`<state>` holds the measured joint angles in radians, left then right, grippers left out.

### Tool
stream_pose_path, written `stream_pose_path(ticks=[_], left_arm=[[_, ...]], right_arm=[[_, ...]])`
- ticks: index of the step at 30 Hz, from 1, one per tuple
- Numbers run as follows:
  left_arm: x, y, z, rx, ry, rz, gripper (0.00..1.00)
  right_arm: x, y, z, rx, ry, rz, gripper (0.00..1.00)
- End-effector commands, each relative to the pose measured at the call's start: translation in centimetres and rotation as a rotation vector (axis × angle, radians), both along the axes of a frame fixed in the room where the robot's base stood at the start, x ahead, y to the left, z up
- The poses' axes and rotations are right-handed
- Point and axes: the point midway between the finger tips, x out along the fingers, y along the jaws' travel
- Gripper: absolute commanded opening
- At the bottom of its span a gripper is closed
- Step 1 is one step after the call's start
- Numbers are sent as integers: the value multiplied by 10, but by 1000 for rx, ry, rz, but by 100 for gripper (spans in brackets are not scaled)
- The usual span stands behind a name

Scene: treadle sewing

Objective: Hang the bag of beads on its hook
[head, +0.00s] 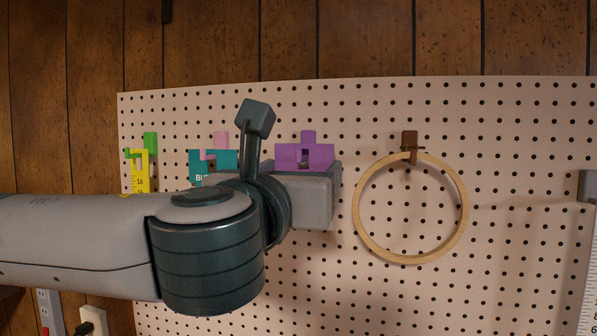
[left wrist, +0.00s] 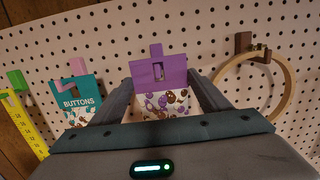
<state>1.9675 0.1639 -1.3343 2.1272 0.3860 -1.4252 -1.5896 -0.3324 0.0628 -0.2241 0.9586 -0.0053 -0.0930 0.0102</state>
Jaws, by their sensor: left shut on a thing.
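The bag of beads has a purple header card with a slot (head: 290,156). In the left wrist view the bag (left wrist: 165,101) shows white with brown and purple beads, upright against the pegboard. A purple hook (head: 308,136) stands up just behind and above the card; it also shows in the left wrist view (left wrist: 155,50). Something purple shows in the slot, but I cannot tell whether the hook passes fully through. My left gripper (left wrist: 163,97) is shut on the bag, one finger along each side. In the head view my left wrist hides the bag's lower part. My right gripper is not in view.
A teal buttons packet (head: 228,160) on a pink hook and a yellow tape measure (head: 139,172) on a green hook hang to the left. A wooden hoop (head: 463,207) hangs from a brown hook to the right. The pegboard (head: 510,130) is bare around the hoop.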

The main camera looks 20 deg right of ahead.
Motion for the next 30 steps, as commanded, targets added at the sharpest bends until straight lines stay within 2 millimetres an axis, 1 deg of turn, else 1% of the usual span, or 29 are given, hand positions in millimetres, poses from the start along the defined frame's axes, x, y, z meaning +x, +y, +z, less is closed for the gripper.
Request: stream_pose_path(ticks=[15,27,28,30], left_arm=[[0,0,-9,0,0,0,48],[0,0,-9,-1,-1,0,48],[0,0,-9,-1,-1,0,77],[0,0,-9,-1,-1,0,92]], right_arm=[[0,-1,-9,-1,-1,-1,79],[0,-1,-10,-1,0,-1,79],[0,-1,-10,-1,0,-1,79],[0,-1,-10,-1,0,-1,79]])
